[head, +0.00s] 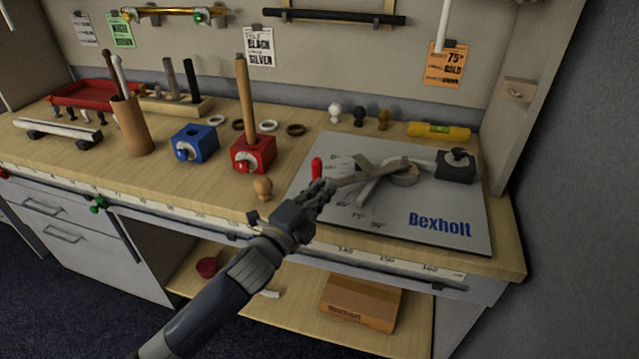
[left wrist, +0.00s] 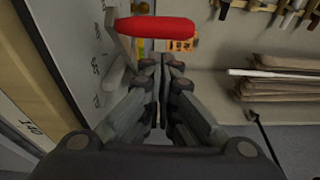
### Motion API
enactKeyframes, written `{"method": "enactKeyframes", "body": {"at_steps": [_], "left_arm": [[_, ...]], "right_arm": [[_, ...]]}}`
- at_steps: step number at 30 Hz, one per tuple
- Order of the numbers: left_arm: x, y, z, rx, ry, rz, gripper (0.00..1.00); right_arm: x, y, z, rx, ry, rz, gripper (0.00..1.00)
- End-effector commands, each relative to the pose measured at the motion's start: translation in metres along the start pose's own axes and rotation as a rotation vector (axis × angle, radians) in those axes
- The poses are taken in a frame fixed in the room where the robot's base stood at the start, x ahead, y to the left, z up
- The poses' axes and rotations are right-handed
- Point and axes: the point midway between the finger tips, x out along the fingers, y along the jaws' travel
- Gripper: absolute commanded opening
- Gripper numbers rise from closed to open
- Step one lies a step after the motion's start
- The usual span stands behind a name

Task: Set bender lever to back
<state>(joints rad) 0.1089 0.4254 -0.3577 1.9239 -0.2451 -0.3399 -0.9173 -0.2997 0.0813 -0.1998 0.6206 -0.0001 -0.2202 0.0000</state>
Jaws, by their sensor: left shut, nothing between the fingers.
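The bender stands on a pale grey board (head: 453,205) marked "Bexholt", with a round metal centre (head: 402,174) and angle marks along the left side. Its lever (head: 345,181) reaches left and ends in an upright red handle (head: 316,168). My left gripper (head: 326,188) is shut and empty, close beside the red handle at the board's front-left part. In the left wrist view, the red handle (left wrist: 155,27) lies just beyond the closed fingertips (left wrist: 162,62). I cannot tell whether they touch. My right gripper is out of view.
A red block (head: 253,154) holding a wooden rod and a blue block (head: 195,144) stand to the left. A wooden knob (head: 263,188) sits near the table's front edge. A yellow level (head: 439,131) lies behind the board. The shelf below holds a cardboard box (head: 361,302).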

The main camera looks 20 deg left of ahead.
Motion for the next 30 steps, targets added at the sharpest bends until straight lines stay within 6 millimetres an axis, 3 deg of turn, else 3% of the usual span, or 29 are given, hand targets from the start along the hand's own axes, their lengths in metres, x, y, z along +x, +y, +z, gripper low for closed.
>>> {"method": "enactKeyframes", "body": {"at_steps": [6, 18, 30], "left_arm": [[0.01, 0.0, 0.01, 0.0, 0.001, 0.0, 0.0], [0.011, 0.0, 0.012, 0.0, 0.001, 0.0, 0.0], [0.02, 0.001, 0.029, 0.0, 0.0, 0.001, 0.0]], "right_arm": [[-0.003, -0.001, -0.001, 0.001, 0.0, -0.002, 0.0], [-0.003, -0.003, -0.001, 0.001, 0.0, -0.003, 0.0], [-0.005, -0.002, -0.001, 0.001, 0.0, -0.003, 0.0]]}}
